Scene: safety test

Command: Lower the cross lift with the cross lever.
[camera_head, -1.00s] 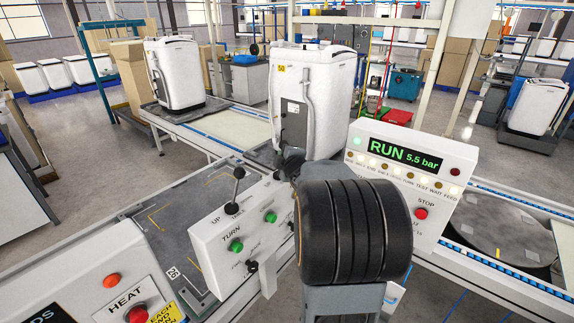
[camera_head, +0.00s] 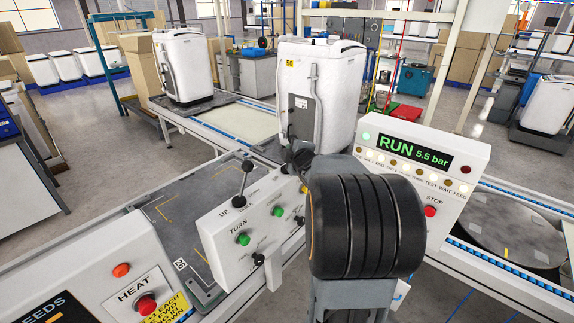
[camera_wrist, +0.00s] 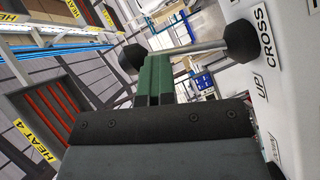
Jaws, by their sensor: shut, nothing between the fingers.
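The cross lever (camera_wrist: 190,48) shows in the wrist view as a metal rod with a black knob at its left end and a black boot at its right end, beside plates reading CROSS and UP. My gripper's green fingers (camera_wrist: 155,80) are shut and empty, close to the rod in the wrist view. I cannot tell whether they touch it. In the head view my wrist hides the fingers, to the lever's right.
A red HEAT button (camera_head: 145,304) is at lower left. A display panel (camera_head: 430,180) reading RUN 5.5 bar, with a STOP button, stands right of my arm. A white machine (camera_head: 340,90) stands behind.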

